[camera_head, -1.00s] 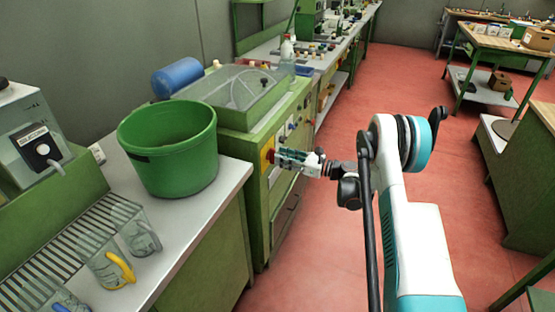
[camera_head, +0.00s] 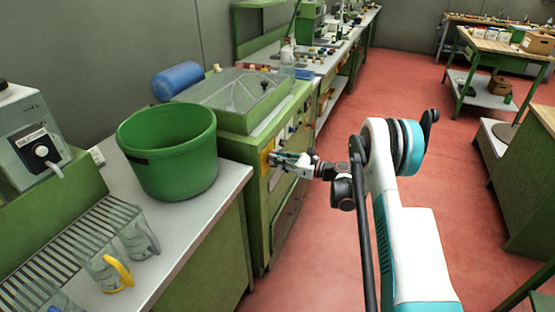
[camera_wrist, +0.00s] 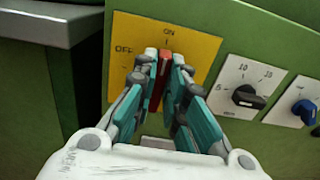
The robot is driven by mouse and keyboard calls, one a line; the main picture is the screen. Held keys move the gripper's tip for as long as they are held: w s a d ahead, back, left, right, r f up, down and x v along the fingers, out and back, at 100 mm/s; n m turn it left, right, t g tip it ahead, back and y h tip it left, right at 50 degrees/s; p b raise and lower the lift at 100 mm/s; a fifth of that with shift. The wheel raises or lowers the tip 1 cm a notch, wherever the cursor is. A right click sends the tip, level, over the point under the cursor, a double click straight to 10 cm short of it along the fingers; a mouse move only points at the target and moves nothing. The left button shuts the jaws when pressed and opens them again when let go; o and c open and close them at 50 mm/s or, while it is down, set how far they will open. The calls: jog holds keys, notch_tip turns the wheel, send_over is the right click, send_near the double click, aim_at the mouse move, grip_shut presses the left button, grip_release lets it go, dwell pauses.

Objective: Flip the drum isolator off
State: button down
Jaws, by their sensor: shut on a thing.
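The drum isolator is a red handle (camera_wrist: 162,75) on a yellow plate (camera_wrist: 205,45) marked OFF at the left and ON at the top. The handle stands about upright, toward the ON mark, in the wrist view. My gripper (camera_wrist: 164,62) is shut on the red handle, one finger on each side. In the head view my gripper (camera_head: 276,160) reaches left to the yellow plate (camera_head: 266,158) on the green machine's front. The handle is hidden by the fingers there.
A black knob (camera_wrist: 248,97) and a blue knob (camera_wrist: 304,112) sit right of the plate. A green bucket (camera_head: 168,150) and glass jugs (camera_head: 138,235) stand on the left counter. The red floor (camera_head: 320,240) right of the machine is clear.

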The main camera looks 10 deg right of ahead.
jog(key=shift+s+a+f+n, duration=0.1)
jog(key=shift+s+f+n, duration=0.1)
jog(key=shift+n, duration=2.8)
jog(key=shift+s+a+f+n, duration=0.1)
jog(key=shift+f+n, duration=0.1)
jog(key=shift+n, duration=2.8)
jog(key=shift+s+a+f+n, duration=0.1)
jog(key=shift+s+f+n, duration=0.1)
jog(key=shift+n, duration=2.8)
jog(key=c, duration=1.6)
grip_release()
jog(key=shift+c, duration=0.2)
jog(key=shift+d, duration=0.1)
